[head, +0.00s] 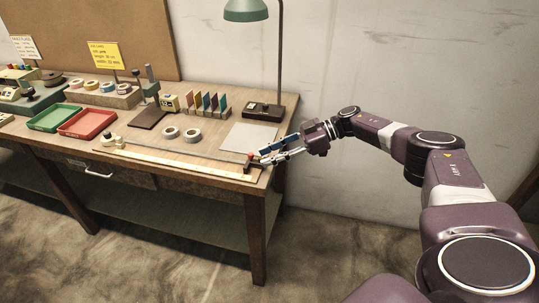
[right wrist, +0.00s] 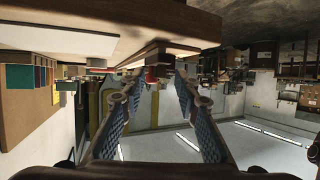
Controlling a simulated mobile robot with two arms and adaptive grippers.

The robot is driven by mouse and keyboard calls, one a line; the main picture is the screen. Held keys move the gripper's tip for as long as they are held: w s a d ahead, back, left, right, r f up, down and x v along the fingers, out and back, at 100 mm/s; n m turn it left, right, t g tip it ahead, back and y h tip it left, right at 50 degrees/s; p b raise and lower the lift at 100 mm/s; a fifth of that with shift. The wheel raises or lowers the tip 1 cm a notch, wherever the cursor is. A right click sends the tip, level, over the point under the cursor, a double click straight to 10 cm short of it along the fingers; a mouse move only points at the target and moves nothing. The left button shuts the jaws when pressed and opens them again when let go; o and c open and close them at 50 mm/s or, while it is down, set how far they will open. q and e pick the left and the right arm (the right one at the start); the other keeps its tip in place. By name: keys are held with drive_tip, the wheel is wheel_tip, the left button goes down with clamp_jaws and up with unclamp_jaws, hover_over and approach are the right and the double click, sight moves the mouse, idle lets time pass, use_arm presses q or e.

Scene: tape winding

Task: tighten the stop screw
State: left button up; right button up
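The measuring rail (head: 180,158) lies along the front of the workbench, with a pale strip along it. A dark stop with a small red screw knob (head: 250,155) is at its right end. My right gripper (head: 263,156) reaches in from the right, its fingertips close beside the knob. In the right wrist view, the two fingers (right wrist: 157,76) are apart. My left gripper is not in view.
A grey pad (head: 251,137) and a green lamp (head: 246,10) stand behind the stop. Two tape rolls (head: 192,135) lie mid-bench. Red (head: 87,124) and green (head: 54,118) trays are at left. The bench's right edge is just under my right gripper.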

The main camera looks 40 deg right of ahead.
drive_tip(key=v, duration=1.2)
drive_tip(key=shift+r, duration=0.1)
